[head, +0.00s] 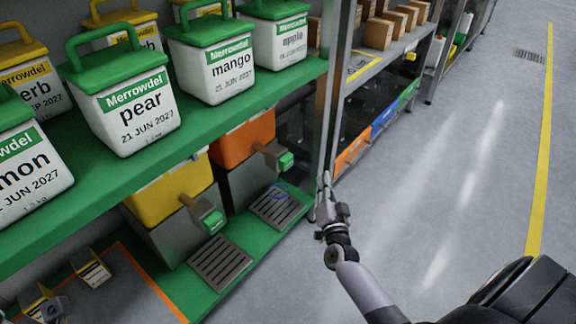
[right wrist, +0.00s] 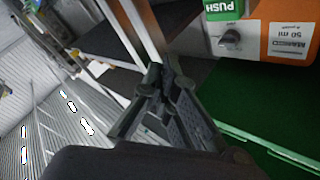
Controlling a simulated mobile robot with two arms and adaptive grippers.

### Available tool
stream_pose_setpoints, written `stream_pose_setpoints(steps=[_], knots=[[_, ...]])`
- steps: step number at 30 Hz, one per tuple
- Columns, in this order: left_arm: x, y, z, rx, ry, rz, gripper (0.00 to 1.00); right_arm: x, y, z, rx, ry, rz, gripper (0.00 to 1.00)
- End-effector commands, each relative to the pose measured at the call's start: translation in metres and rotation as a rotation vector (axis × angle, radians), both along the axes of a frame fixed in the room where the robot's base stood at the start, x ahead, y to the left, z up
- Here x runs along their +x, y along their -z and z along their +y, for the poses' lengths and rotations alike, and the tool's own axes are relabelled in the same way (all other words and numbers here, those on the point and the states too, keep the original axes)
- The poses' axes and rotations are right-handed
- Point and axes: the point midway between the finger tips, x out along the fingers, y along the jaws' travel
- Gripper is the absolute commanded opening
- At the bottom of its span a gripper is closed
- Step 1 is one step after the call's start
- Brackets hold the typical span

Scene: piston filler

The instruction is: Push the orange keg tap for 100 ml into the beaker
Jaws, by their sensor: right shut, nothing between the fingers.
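The orange keg (head: 243,140) stands on the lower green shelf in the head view. Its tap ends in a green push face (head: 286,161) turned toward the aisle. A faint bluish ring, possibly the clear beaker (head: 279,192), is on the drip tray (head: 278,207) below the tap. My right gripper (head: 324,185) is shut and empty, right of the tap and apart from it. My left gripper is not seen.
A yellow keg (head: 170,192) with its own green tap face (head: 212,221) stands to the left. Labelled tubs, such as the pear tub (head: 120,100), fill the upper green shelf. A grey rack post (head: 330,90) rises behind my gripper. The aisle floor (head: 450,130) is clear.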

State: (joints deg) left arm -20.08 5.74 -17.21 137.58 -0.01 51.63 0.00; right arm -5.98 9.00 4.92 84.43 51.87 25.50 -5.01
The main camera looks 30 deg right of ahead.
Motion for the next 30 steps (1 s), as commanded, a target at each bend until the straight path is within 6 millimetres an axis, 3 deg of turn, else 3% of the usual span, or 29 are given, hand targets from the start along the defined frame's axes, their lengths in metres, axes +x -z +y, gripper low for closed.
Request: stream_pose_setpoints(steps=[8, 21, 30], knots=[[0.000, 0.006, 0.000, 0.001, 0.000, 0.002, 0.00, 0.014, 0.002, 0.006, 0.002, -0.001, 0.000, 0.00], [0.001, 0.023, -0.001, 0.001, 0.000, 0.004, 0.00, 0.068, 0.002, 0.029, 0.002, -0.001, 0.001, 0.00], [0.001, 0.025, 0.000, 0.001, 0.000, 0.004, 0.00, 0.081, 0.001, 0.034, 0.000, -0.001, 0.002, 0.00]])
